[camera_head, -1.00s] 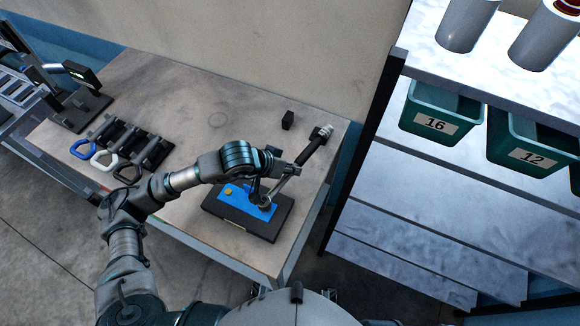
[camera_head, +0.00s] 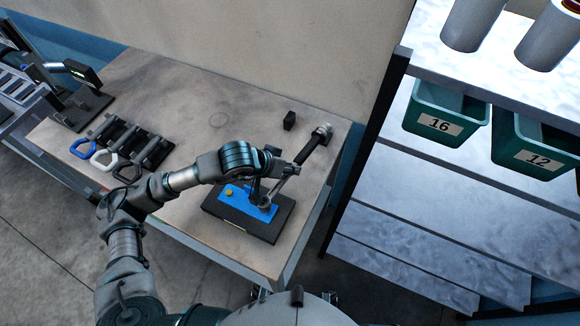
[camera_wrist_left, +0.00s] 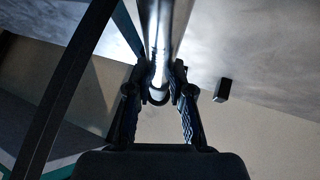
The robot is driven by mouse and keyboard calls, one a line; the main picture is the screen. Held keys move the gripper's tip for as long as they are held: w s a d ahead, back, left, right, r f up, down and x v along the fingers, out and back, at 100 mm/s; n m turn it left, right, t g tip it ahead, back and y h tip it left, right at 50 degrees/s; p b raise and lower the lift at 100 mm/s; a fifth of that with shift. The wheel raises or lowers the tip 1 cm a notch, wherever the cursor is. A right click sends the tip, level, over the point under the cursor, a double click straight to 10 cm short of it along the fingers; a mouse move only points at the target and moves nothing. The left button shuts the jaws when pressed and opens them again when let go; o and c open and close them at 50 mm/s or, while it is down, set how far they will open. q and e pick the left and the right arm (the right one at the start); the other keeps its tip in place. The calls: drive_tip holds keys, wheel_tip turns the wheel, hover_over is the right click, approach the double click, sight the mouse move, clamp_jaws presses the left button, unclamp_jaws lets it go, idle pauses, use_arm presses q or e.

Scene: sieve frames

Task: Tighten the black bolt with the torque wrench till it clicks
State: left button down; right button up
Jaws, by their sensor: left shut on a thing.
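The torque wrench (camera_head: 313,146) has a black handle and a metal shaft, and slants over the right part of the workbench. Its lower end sits on the blue plate (camera_head: 240,200) of a dark block, where it covers the spot beneath, so I cannot make out the black bolt. A yellowish bolt head (camera_head: 228,192) shows on the plate's left. My left gripper (camera_head: 284,167) is shut on the wrench shaft. In the left wrist view its fingers (camera_wrist_left: 159,95) close around the shiny metal shaft (camera_wrist_left: 160,40). My right gripper is not in view.
Several racked tools with blue, white and black loop handles (camera_head: 104,158) lie on the workbench (camera_head: 190,110) at left. A small black block (camera_head: 289,120) stands behind the wrench. A shelf (camera_head: 415,215) with green bins (camera_head: 445,115) stands close at right.

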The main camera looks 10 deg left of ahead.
use_arm(q)
drive_tip(key=shift+r+p, duration=0.75)
drive_tip(key=shift+r, duration=1.75)
